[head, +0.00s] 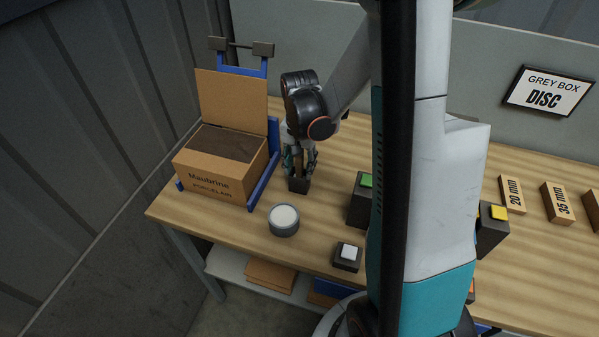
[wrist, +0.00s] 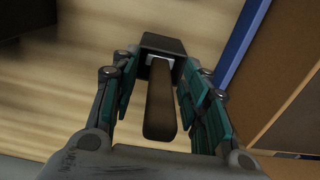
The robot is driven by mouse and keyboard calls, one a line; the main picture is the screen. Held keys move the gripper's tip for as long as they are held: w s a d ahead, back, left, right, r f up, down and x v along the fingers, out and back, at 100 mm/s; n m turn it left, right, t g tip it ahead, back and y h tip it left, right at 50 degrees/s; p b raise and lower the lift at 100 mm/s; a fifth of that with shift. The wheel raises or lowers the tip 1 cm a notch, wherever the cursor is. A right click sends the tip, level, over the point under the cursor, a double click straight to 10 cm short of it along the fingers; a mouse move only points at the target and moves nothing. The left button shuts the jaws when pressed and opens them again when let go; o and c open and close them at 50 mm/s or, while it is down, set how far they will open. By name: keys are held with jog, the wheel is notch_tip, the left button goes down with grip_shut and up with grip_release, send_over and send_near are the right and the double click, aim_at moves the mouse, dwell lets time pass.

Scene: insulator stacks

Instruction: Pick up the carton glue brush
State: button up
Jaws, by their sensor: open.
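The carton glue brush shows in the wrist view as a brown handle (wrist: 160,105) pointing up toward the camera. Its lower end goes into a dark square holder (wrist: 165,42) with a pale inner edge. My gripper (wrist: 161,78) is open, with teal-padded fingers on either side of the handle and gaps showing between. In the head view my gripper (head: 299,166) points down just above the dark holder (head: 299,185) on the table. The brush's bristles are hidden.
An open "Maubrine porcelain" carton (head: 213,182) stands in a blue frame (head: 262,185) close left of my gripper. A round grey tin with a white top (head: 284,220) and a white-topped dark block (head: 346,256) stand in front. A green-topped block (head: 360,205) is to the right.

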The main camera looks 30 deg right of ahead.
grip_shut()
jog(key=shift+r, duration=0.1)
notch_tip(320, 180, up, 20)
jog(key=p, duration=0.5)
